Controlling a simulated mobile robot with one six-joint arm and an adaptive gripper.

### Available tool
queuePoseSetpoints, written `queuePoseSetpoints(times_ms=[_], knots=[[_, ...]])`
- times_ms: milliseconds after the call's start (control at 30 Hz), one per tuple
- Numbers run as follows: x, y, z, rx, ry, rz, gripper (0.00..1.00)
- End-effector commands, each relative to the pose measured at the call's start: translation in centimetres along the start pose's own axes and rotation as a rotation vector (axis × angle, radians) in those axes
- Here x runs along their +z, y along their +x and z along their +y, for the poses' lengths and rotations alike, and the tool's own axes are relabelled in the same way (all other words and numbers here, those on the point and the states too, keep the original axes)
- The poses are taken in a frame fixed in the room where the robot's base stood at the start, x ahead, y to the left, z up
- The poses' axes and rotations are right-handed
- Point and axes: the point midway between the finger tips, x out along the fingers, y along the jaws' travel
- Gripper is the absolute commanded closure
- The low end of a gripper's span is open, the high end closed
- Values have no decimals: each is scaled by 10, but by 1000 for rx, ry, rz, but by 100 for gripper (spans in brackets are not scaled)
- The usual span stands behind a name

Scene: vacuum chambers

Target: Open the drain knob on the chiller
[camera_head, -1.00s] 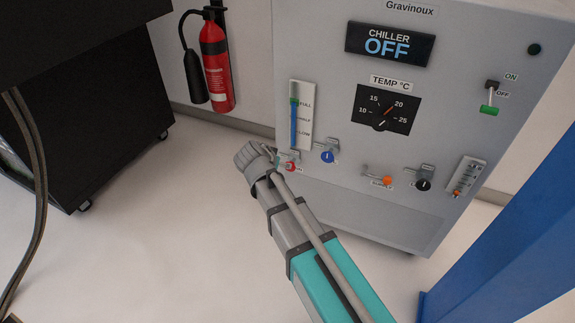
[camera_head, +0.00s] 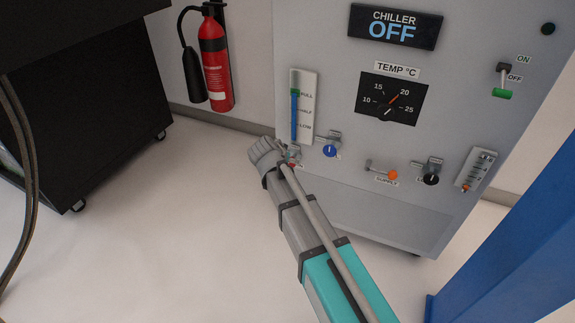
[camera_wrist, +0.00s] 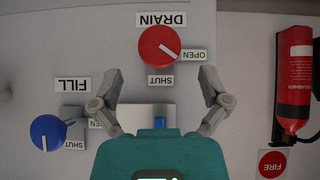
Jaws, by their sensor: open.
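The red drain knob (camera_wrist: 158,45) is on the chiller's front panel, under an upside-down DRAIN label in the wrist view. Its white pointer slants to the lower right, close to the OPEN label (camera_wrist: 194,55) and away from the SHUT label (camera_wrist: 160,81). My gripper (camera_wrist: 159,76) is open and empty, its fingers spread to either side below the knob in the picture, not visibly touching it. In the head view the knob (camera_head: 292,164) is mostly hidden by my wrist at the panel's lower left. The chiller (camera_head: 350,215) display reads OFF.
The blue fill knob (camera_wrist: 48,133) is close to the left finger in the wrist view. The red fire extinguisher (camera_head: 215,60) hangs on the wall left of the chiller. A blue post (camera_head: 510,220) stands at the right.

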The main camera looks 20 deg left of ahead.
Motion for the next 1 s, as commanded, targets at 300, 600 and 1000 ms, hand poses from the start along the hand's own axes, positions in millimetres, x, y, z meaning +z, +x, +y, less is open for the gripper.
queuePoseSetpoints(times_ms=[300, 600, 1000], knots=[[1, 35, -1, 1, 0, 0, 4], [0, 47, 0, 0, 0, 1, 4], [0, 46, 0, 0, 0, 0, 19]])
